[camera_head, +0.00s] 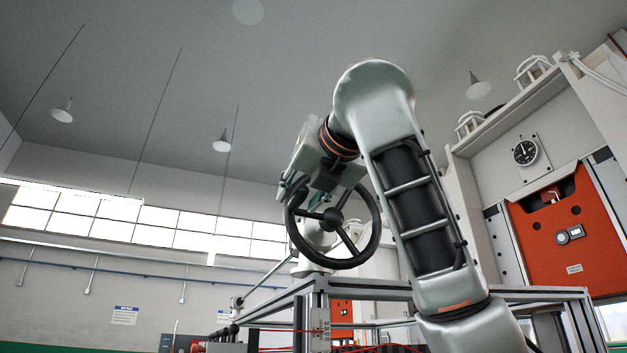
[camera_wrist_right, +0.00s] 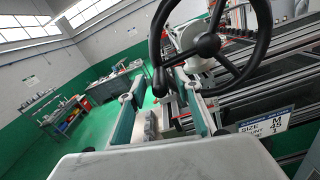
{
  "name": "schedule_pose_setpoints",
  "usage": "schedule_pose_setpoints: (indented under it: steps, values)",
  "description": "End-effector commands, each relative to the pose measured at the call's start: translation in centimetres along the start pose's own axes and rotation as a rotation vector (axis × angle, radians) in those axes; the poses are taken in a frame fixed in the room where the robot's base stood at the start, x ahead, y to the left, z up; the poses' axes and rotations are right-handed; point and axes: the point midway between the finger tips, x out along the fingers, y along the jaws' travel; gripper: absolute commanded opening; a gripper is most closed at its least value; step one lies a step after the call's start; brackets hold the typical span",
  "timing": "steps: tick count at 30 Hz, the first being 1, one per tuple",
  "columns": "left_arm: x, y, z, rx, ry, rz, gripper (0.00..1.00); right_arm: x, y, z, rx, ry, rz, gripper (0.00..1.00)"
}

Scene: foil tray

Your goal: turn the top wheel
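A black three-spoked handwheel (camera_head: 372,240) stands on a metal frame at the centre of the head view. It also shows large at the top of the right wrist view (camera_wrist_right: 266,30), with its hub (camera_wrist_right: 207,45) right of centre. My right gripper (camera_head: 297,190) is at the wheel's upper left rim in the head view, partly hidden by its own body. In the right wrist view its two fingers (camera_wrist_right: 157,88) stand apart, with the near part of the rim showing between their tips. I cannot tell whether they touch it. My left gripper is not in view.
An aluminium frame (camera_head: 400,288) stands below the wheel. An orange panel (camera_head: 567,240) with a dial gauge (camera_head: 525,151) above it is at the right. A label plate (camera_wrist_right: 265,122) is near the right finger. Open green floor (camera_wrist_right: 100,130) lies left of the gripper.

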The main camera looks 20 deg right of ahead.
Motion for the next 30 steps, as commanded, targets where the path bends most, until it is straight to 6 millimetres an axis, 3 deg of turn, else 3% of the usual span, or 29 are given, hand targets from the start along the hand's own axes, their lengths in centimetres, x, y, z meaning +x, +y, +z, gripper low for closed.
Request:
schedule_pose_setpoints:
  steps: [6,12,18,30]
  values:
    - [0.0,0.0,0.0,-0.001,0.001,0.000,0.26,-4.6,0.1,0.1,-0.002,-0.004,0.004,0.33]
    - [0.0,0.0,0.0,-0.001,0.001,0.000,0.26,-7.3,0.1,0.0,-0.002,-0.001,0.002,0.33]
    - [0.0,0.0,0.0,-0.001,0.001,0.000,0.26,-8.6,0.1,0.0,-0.001,-0.001,0.002,0.33]
    - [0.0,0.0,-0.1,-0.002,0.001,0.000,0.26,-8.8,0.0,0.0,0.000,-0.001,0.000,0.33]
